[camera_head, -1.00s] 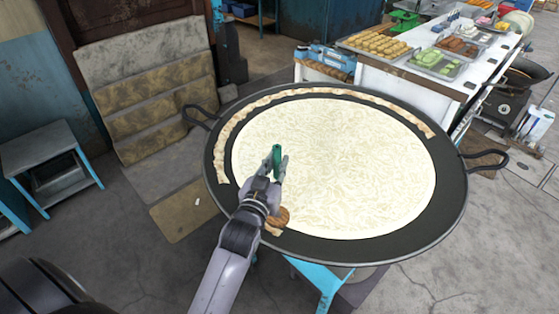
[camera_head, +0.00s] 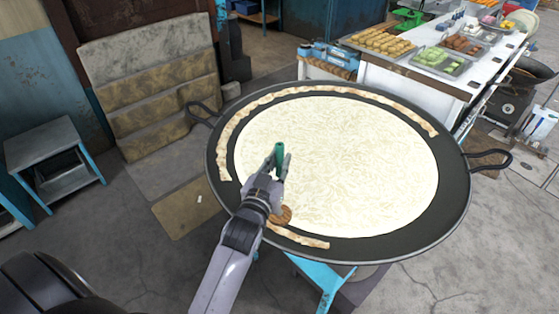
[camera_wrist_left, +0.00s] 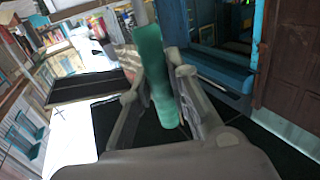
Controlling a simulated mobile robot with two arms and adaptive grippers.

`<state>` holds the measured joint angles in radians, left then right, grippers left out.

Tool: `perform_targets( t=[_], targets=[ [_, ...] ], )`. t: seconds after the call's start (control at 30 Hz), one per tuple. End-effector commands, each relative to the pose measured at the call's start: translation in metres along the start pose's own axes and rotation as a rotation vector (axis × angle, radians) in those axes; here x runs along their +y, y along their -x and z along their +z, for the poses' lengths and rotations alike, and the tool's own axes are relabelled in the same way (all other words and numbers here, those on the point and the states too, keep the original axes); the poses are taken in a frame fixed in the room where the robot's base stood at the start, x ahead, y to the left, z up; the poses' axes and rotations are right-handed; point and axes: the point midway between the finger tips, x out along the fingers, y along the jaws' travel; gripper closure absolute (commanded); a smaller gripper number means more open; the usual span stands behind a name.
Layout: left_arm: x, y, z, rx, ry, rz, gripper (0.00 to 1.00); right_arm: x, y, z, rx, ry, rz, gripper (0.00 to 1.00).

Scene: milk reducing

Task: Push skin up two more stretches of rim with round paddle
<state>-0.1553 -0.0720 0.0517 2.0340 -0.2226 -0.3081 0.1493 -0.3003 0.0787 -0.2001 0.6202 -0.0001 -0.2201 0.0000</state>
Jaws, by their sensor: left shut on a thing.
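My left gripper (camera_head: 279,169) is shut on the green handle (camera_head: 279,153) of the round paddle. The handle also shows between the fingers in the left wrist view (camera_wrist_left: 156,80). The paddle's round wooden end (camera_head: 284,214) shows low beside my wrist, at the near-left rim of the large black pan (camera_head: 452,205). Pale milk (camera_head: 340,160) fills the pan's middle. A long cream-brown strip of skin (camera_head: 300,90) lies along the left and far rim. A shorter strip of skin (camera_head: 303,238) lies on the near rim, right of the paddle. My right gripper is out of view.
Pan handles stick out at the left (camera_head: 199,114) and right (camera_head: 489,160). A white counter (camera_head: 405,85) with food trays stands behind at the right. A small grey table (camera_head: 40,145) stands at the left. The floor (camera_head: 160,265) at front left is clear.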

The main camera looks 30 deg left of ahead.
Motion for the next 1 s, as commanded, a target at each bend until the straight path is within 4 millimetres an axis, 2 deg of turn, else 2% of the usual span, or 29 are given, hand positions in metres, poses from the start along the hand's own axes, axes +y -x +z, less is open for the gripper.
perform_targets(
  t=[0.57, 1.0],
  targets=[
    [0.000, 0.000, -0.004, 0.004, 0.000, 0.000, 1.00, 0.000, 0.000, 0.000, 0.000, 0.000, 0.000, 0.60],
    [0.000, -0.001, -0.039, 0.006, 0.001, 0.000, 1.00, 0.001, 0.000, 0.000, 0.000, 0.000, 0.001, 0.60]
  ],
)
